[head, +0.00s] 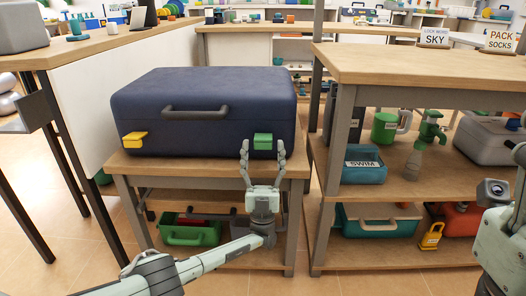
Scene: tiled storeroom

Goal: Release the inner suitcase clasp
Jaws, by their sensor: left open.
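A dark blue suitcase (205,110) lies closed on a small wooden table, its grey handle (195,111) on the front face. A yellow clasp (134,139) is at the left of its front and a green clasp (263,141) at the right. Both look closed, though fine detail is too small to tell. My left gripper (263,152) is open and empty, its two fingers pointing up on either side of the green clasp. I cannot tell whether they touch it. My right arm shows at the right edge; its gripper cannot be made out.
The suitcase's table (210,165) has a lower shelf with a green bin (190,232). A wooden shelf unit (440,65) stands close on the right, with a blue SWIM bin (362,166) and a yellow padlock (432,237). Another table (80,45) is at the left.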

